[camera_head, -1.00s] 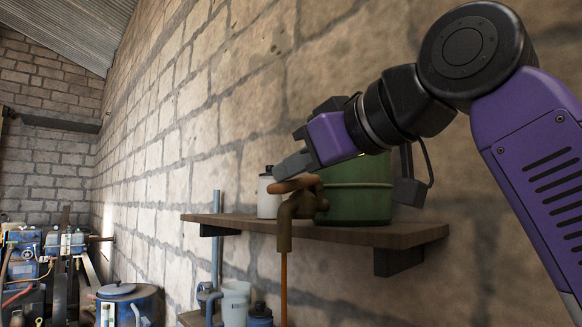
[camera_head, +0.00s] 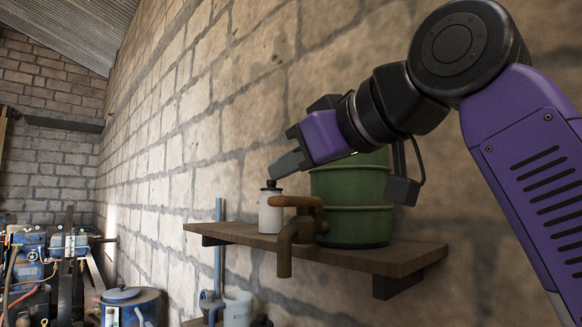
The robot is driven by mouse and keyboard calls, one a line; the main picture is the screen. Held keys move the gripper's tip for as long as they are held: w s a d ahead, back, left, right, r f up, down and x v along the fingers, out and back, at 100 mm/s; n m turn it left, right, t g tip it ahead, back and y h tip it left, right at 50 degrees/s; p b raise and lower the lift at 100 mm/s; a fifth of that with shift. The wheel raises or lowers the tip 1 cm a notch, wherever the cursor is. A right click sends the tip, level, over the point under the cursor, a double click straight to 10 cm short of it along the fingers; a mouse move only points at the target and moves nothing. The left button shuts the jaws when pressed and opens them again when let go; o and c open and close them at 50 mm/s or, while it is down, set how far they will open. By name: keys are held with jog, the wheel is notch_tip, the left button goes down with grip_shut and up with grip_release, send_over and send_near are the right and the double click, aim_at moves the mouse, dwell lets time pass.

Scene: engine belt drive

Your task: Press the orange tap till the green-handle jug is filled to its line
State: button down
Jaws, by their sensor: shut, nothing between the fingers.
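The tap, with an orange-brown lever (camera_head: 297,201) and a brown spout (camera_head: 285,255), stands at the front of the green drum (camera_head: 350,212) on the wall shelf. No stream shows below the spout. My gripper (camera_head: 290,165) is shut and empty, just above the lever, with a small gap between them. A pale jug (camera_head: 238,311) shows only its upper part at the bottom edge. I see no green handle on any jug; the space under the spout is cut off by the frame, so no fill level or line shows.
A white canister with a black lid (camera_head: 270,210) stands on the wooden shelf (camera_head: 405,257), left of the tap and close to my gripper. The brick wall is right behind. A blue handle (camera_head: 211,306) shows beside the pale jug. Blue machinery (camera_head: 30,260) stands far left.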

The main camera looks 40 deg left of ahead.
jog(key=b+v, duration=0.2)
jog(key=v, duration=0.7)
jog(key=shift+d+b, duration=0.35)
jog(key=shift+d, duration=0.1)
dwell(1.2)
